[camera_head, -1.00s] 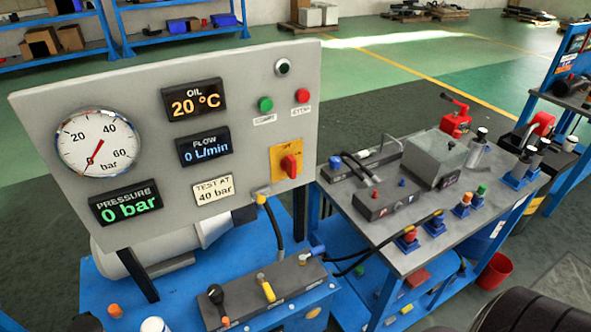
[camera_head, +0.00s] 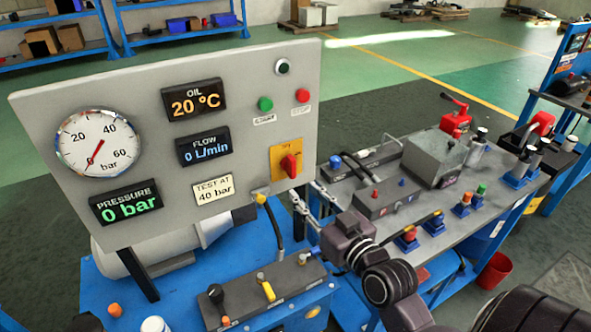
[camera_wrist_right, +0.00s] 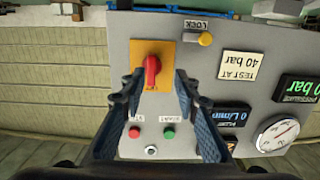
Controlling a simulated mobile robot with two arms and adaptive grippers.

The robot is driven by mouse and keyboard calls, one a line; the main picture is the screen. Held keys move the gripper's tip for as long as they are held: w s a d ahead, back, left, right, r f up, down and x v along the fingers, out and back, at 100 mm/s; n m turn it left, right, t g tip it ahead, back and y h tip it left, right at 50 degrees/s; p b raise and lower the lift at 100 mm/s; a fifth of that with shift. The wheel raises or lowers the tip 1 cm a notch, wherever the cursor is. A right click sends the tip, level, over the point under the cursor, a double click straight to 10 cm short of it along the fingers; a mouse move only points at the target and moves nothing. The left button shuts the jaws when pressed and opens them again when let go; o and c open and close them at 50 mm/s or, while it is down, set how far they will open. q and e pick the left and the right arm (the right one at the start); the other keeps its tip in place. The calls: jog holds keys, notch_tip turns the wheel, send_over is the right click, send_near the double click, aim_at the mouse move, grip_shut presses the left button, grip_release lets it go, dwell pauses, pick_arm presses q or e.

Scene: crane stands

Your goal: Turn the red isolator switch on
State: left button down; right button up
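The red isolator switch (camera_head: 289,166) is a knob on a yellow plate (camera_head: 277,162), at the lower right of the grey panel (camera_head: 240,100). My right gripper (camera_head: 305,190) is open and empty, with its fingertips just below and to the right of the switch in the head view, apart from it. In the right wrist view the red knob (camera_wrist_right: 152,71) shows upside down, between and a little beyond the open fingertips (camera_wrist_right: 159,78), nearer the left finger. My left gripper is not in view.
Green (camera_head: 265,104) and red (camera_head: 303,96) buttons sit above the switch on the panel. A valve block with levers (camera_head: 262,293) stands below. A cluttered bench (camera_head: 480,225) is on the right.

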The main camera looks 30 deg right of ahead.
aim_at(294, 169)
jog(key=shift+t, duration=0.4)
jog(key=w, duration=0.2)
jog(key=w+d+r+p, duration=0.1)
jog(key=w, duration=0.2)
jog(key=w+p, duration=0.1)
jog(key=w, duration=0.2)
jog(key=shift+d+r, duration=0.3)
jog(key=shift+d, duration=0.05)
grip_shut()
